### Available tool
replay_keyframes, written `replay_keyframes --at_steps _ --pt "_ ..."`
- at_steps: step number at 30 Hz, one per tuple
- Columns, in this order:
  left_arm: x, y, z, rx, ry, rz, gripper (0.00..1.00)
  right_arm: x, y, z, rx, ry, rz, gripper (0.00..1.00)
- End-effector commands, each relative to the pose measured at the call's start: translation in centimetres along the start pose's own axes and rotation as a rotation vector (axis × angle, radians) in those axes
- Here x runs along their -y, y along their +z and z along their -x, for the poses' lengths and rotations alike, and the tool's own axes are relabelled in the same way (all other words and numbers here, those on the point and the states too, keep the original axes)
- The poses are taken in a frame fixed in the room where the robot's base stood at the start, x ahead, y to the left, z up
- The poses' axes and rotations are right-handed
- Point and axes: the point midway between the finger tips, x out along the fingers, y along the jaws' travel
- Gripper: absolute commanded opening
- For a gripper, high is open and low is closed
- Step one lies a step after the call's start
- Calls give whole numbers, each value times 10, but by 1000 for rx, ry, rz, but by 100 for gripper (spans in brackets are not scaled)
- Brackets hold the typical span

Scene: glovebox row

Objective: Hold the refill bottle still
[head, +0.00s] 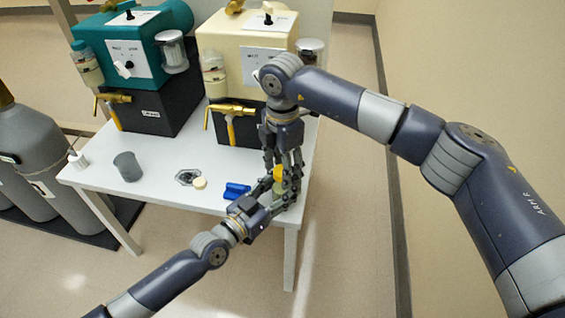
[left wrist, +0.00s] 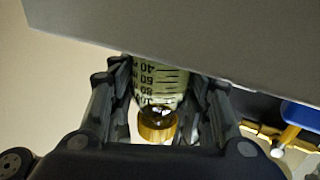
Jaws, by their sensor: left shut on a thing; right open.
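The refill bottle (head: 281,188) is at the front right corner of the white table, partly hidden by both grippers. Its yellow cap (head: 278,173) shows at its top. My left gripper (head: 282,196) is shut on the bottle from the front. In the left wrist view, its fingers (left wrist: 165,105) lie on both sides of the clear, graduated bottle (left wrist: 160,82), with the gold-coloured cap (left wrist: 157,130) beyond them. My right gripper (head: 285,168) points down from above, open, its fingers around or beside the cap. I cannot tell whether they touch it.
A blue object (head: 236,191), a pale round lid (head: 199,183), a dark round fitting (head: 187,177) and a grey cup (head: 128,166) are on the table (head: 165,192). A teal unit (head: 105,42) and a cream unit (head: 225,35) stand behind. Grey cylinders (head: 40,150) stand left.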

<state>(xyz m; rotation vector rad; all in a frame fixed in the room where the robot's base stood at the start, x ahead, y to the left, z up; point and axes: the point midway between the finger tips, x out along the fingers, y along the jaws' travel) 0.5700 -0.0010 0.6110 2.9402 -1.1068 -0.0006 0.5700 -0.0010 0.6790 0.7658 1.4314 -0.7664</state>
Motion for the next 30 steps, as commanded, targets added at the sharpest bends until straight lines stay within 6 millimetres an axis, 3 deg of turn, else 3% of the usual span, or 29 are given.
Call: replay_keyframes --at_steps 2,8,17,30 --pt "0 0 0 0 0 0 0 0 0 0 0 0 0 51" --pt "0 0 0 0 0 0 0 0 0 0 0 0 0 6" --pt "0 0 0 0 0 0 0 0 0 1 0 0 108 5" --pt "0 0 0 0 0 0 0 0 0 1 0 0 901 5"
